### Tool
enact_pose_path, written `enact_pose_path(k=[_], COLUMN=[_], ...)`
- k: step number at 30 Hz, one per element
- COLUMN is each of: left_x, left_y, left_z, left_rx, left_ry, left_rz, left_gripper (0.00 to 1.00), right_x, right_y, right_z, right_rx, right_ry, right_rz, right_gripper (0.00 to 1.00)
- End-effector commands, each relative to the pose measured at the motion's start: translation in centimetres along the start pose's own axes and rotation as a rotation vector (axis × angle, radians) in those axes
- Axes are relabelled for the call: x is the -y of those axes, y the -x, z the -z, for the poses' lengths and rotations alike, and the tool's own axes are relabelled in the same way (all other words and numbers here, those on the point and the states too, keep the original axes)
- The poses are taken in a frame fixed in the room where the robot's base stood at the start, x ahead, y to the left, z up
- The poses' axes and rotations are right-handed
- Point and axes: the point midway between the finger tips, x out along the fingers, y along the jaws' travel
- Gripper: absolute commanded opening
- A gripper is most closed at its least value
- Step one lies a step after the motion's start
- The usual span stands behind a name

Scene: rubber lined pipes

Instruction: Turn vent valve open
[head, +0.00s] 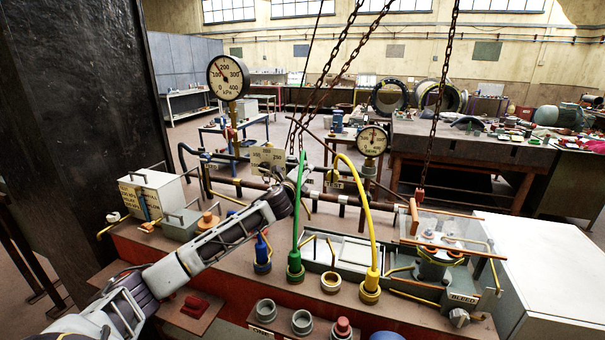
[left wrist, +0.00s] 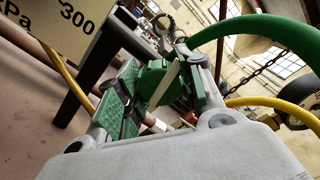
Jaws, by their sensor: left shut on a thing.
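My left arm reaches in from the left across the red bench, and my left gripper (head: 292,184) is at the pipe run behind the green hose. In the left wrist view my left gripper (left wrist: 165,82) has its green-padded fingers closed on a small green part with a pale stripe (left wrist: 158,84). My right gripper is not in view.
A green hose (head: 298,215) and a yellow hose (head: 371,220) arch close to my gripper. A large gauge (head: 228,78) and a small gauge (head: 372,141) stand on the pipes. Chains (head: 437,100) hang down. A guarded bleed unit (head: 437,262) sits at right.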

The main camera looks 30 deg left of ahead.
Motion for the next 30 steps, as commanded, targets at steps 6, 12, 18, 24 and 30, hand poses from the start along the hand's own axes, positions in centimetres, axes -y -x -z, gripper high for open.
enact_pose_path(k=[6,12,18,24,30], left_x=[-0.1,-0.1,-0.1,-0.1,-0.1], left_y=[0.0,0.0,0.0,0.0,0.0], left_z=[0.1,0.1,0.1,0.1,0.1], left_rx=[0.000,-0.001,0.000,-0.001,0.000], left_ry=[0.198,0.390,0.580,0.771,0.959], left_rz=[-0.003,-0.003,-0.003,-0.003,-0.004], left_gripper=[0.13,0.13,0.13,0.13,0.13], right_x=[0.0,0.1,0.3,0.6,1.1], right_y=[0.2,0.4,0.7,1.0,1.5], right_z=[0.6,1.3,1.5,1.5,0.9], right_rx=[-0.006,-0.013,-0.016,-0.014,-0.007], right_ry=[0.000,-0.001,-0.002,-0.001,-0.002], right_rz=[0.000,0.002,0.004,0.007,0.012], right_gripper=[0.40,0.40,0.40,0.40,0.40])
